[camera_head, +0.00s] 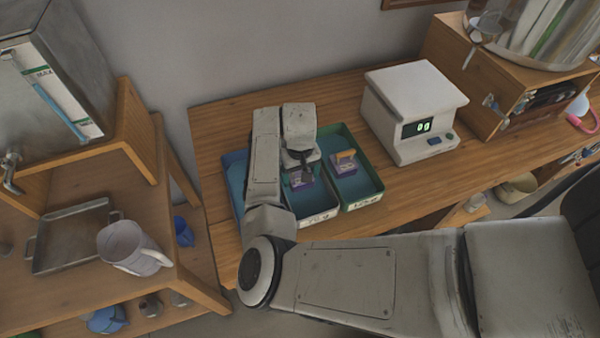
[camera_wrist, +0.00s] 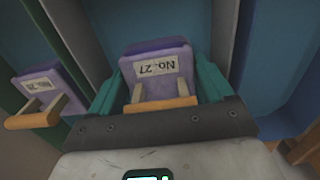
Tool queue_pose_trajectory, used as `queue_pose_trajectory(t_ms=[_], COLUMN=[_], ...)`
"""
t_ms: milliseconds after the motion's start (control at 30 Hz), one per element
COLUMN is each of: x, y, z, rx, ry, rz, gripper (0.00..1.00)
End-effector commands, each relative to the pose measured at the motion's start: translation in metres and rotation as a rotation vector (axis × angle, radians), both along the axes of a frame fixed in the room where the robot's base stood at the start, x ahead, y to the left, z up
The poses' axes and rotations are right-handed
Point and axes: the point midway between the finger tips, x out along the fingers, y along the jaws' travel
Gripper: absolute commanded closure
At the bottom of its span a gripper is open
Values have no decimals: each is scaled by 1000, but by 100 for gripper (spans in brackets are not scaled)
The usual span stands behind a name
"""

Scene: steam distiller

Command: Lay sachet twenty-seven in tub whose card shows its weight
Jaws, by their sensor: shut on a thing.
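Sachet twenty-seven (camera_wrist: 162,68) is purple with an orange handle; its label reads upside down as No. 27 in the wrist view. My gripper (camera_head: 301,170) is shut on it, a finger at each side. They are over or inside the middle tub (camera_head: 318,218), which has a grey rim and a white front card. I cannot tell whether the sachet touches the floor of the tub. A green tub (camera_head: 362,203) with a card stands to the right, a blue tub (camera_head: 233,160) to the left, partly hidden by my arm. The card weights are too small to read surely.
Another purple sachet (camera_head: 344,162) with an orange handle lies in the green tub; its label (camera_wrist: 39,85) is hard to read. A white scale (camera_head: 415,110) with a lit green display stands to the right. A wooden box stands beyond it. A shelf with a mug is at left.

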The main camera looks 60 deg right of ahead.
Motion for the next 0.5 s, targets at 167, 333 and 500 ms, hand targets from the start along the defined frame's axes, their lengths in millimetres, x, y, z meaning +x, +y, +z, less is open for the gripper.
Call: queue_pose_trajectory(t_ms=[167,333,500], x=[0,0,0], y=[0,0,0], z=[-2,-3,-3], rx=[-1,0,0], ry=[1,0,0], rz=[1,0,0], gripper=[55,9,9])
